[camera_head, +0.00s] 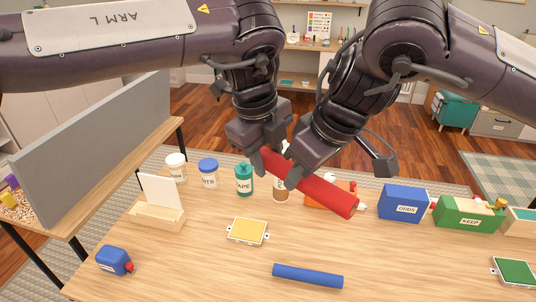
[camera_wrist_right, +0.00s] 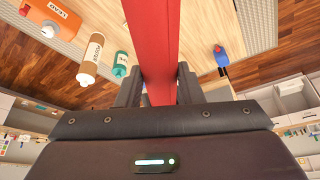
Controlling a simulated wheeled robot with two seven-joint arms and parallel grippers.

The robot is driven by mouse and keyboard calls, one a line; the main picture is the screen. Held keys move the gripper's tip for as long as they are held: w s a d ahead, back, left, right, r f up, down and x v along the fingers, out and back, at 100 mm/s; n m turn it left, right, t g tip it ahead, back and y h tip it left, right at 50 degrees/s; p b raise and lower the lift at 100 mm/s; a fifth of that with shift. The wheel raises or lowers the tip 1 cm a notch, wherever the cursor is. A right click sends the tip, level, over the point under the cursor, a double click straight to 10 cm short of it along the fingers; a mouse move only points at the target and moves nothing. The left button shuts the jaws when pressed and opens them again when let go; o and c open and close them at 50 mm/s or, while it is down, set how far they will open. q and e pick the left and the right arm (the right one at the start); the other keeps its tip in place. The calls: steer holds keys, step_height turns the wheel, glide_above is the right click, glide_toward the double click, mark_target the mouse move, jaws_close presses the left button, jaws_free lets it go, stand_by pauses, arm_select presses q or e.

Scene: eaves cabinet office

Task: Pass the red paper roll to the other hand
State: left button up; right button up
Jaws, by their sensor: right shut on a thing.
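The red paper roll (camera_head: 325,194) is held in the air above the table, slanting down to the right in the head view. My right gripper (camera_head: 292,178) is shut on it left of its middle. In the right wrist view the red roll (camera_wrist_right: 158,45) runs between the two fingers of my right gripper (camera_wrist_right: 159,88). My left gripper (camera_head: 262,163) is at the roll's upper left end, very close to it. The arms partly hide that end, and I cannot tell whether the left fingers touch it.
On the table (camera_head: 200,270) lie a blue roll (camera_head: 308,276), a yellow tray (camera_head: 248,231) and a blue bottle (camera_head: 114,261). Several jars and bottles stand along the back, with a blue box (camera_head: 403,203) and a green box (camera_head: 467,213) at right. A grey panel (camera_head: 95,135) stands at left.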

steer(key=o, duration=1.1)
steer(key=shift+s+a, duration=0.1)
steer(key=shift+a, duration=0.05)
